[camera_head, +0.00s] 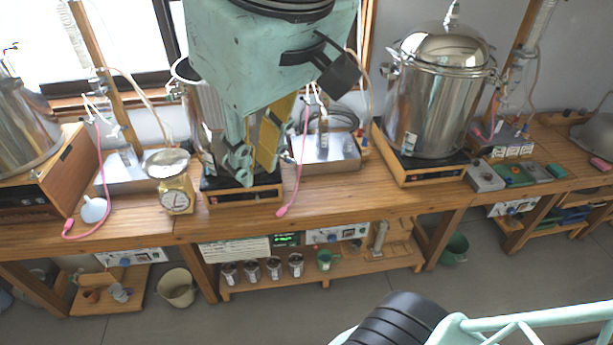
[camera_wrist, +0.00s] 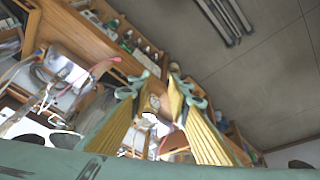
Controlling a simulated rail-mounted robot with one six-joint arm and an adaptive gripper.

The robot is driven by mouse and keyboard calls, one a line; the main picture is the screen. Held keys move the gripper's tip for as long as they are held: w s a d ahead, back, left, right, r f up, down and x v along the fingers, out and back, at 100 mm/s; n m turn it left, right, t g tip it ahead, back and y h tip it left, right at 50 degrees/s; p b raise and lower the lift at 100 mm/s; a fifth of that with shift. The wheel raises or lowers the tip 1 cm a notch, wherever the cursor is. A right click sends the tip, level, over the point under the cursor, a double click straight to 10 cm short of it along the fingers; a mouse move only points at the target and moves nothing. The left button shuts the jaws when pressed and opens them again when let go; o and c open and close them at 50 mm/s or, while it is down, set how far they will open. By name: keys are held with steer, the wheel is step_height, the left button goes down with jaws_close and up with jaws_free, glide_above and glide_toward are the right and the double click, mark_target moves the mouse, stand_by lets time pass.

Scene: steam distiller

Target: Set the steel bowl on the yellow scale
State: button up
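The yellow scale (camera_head: 176,198) with a round dial stands on the bench at left in the head view. A shallow round steel dish (camera_head: 166,162) sits on top of it; I cannot tell whether this is the scale's own pan or the steel bowl. A grey, bowl-like metal shape (camera_head: 594,134) is cut off by the right edge; I cannot tell if it is the bowl. My gripper (camera_head: 252,168) hangs right of the scale, in front of a steel pot. In the wrist view my gripper (camera_wrist: 160,95) has its fingertips apart, with nothing visibly held.
A large steel pot (camera_head: 435,105) stands on a hot plate at right of centre. Another hot plate (camera_head: 243,192) is below my gripper. A white funnel (camera_head: 94,209) and pink-tipped hoses lie near the scale. Small boxes (camera_head: 486,176) line the right bench. Steel cups (camera_head: 273,268) stand on the lower shelf.

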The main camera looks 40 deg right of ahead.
steer(key=s, duration=0.1)
steer(key=s+f, duration=0.1)
steer(key=s, duration=0.1)
steer(key=s+a+f, duration=0.1)
steer(key=shift+s, duration=0.4)
steer(key=shift+a, duration=0.1)
steer(key=shift+w+r, duration=0.1)
stand_by(0.3)
step_height(320, 180, down, 14)
steer(key=b, duration=1.3)
steer(key=shift+r+b, duration=0.15)
steer(key=shift+b, duration=0.15)
steer(key=shift+a, duration=0.1)
